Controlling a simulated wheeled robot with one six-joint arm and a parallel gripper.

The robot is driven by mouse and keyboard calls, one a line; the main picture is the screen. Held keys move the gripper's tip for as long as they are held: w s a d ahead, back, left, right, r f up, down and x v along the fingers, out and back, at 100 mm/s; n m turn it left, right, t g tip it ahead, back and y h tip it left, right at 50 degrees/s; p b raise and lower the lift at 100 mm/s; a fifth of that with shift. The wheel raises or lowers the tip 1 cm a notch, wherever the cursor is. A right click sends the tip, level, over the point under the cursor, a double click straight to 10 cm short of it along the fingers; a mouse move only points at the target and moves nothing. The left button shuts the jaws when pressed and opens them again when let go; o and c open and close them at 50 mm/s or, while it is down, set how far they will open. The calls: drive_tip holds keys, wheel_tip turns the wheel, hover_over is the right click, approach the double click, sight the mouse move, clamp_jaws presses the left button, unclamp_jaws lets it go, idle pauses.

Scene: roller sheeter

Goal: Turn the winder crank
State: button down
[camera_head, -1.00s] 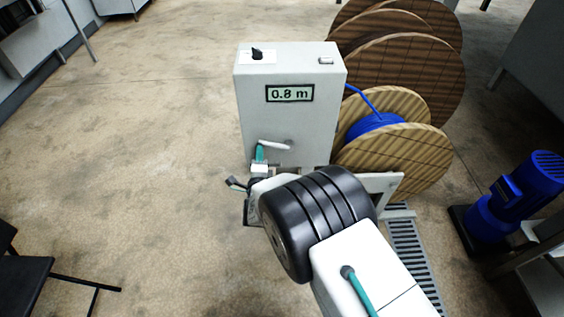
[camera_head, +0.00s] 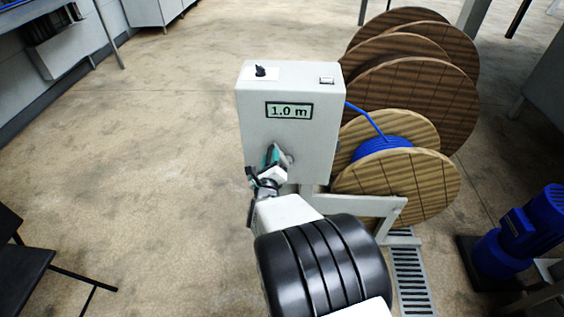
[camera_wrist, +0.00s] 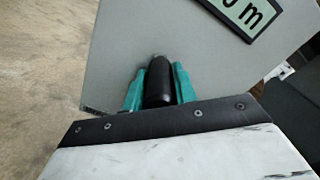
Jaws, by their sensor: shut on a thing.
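The winder (camera_head: 262,112) is a pale grey box with a display (camera_head: 289,111) reading 1.0 m. In the wrist view, my gripper (camera_wrist: 160,85) has its teal fingers shut on the black grip of the winder crank (camera_wrist: 158,88), one finger on each side. In the head view, my gripper (camera_head: 272,158) is at the lower front of the box; the crank there is mostly hidden behind the fingers and wrist. Blue cable (camera_head: 365,118) runs from the box's right side to a wooden spool (camera_head: 425,185).
Larger brown spools (camera_head: 425,95) stand behind at the right. A blue motor (camera_head: 520,230) is at the far right beside a floor grate (camera_head: 410,278). A dark chair (camera_head: 25,265) is at the left. The floor left of the winder is open.

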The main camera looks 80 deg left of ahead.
drive_tip(key=shift+w+d+r, duration=0.1)
drive_tip(key=shift+w+r, duration=0.05)
drive_tip(key=shift+w, duration=0.3)
drive_tip(key=shift+w, duration=0.1)
drive_tip(key=c, duration=1.1)
unclamp_jaws()
drive_tip(key=shift+s+d, duration=0.25)
drive_tip(key=shift+d, duration=0.25)
drive_tip(key=v, duration=0.6)
drive_tip(key=shift+s+d, duration=0.1)
drive_tip(key=shift+d, duration=0.25)
